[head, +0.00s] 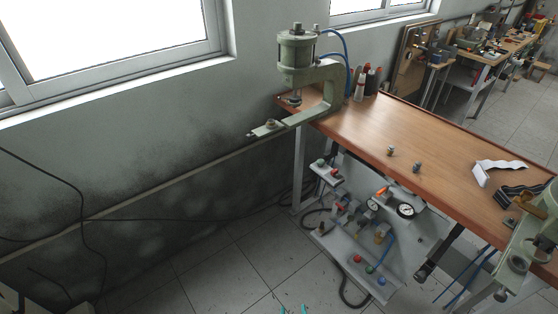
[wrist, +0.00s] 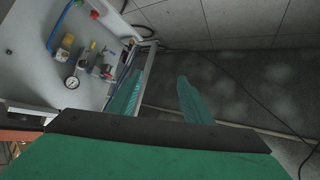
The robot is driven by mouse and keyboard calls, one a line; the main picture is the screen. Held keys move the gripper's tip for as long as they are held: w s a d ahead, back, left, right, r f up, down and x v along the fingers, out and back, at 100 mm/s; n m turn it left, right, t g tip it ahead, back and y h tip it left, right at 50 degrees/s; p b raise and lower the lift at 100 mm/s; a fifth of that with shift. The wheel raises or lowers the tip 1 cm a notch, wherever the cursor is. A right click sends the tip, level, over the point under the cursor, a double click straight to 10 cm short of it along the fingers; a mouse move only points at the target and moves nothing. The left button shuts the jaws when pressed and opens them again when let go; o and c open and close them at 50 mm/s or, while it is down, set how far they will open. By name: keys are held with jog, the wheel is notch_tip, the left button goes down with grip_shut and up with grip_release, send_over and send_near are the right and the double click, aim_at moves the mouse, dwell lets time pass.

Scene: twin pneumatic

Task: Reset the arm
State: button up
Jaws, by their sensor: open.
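My gripper shows in the wrist view (wrist: 158,98) with two teal fingers spread apart and nothing between them. Beyond the fingers are the tiled floor and the grey wall. In the head view only the tips of the teal fingers (head: 292,310) show at the bottom edge, over the floor. The rest of my arm is hidden below the head view's frame.
A wooden workbench (head: 375,135) carries a green pneumatic press (head: 297,55) at its far left corner and another machine (head: 530,240) at the right. Under it is a pneumatic panel (head: 350,262), also at left in the wrist view (wrist: 50,25).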

jog(key=s+a+r+t, duration=0.2)
jog(key=s+r, duration=0.9)
jog(key=s, duration=0.1)
jog(key=s+a+r+m+t, duration=0.1)
jog(key=s+a+r+t, duration=0.1)
jog(key=s+r, duration=0.9)
jog(key=shift+s+a+r+t+y, duration=0.3)
jog(key=shift+s+a+r+t, duration=0.05)
jog(key=shift+r+t, duration=0.15)
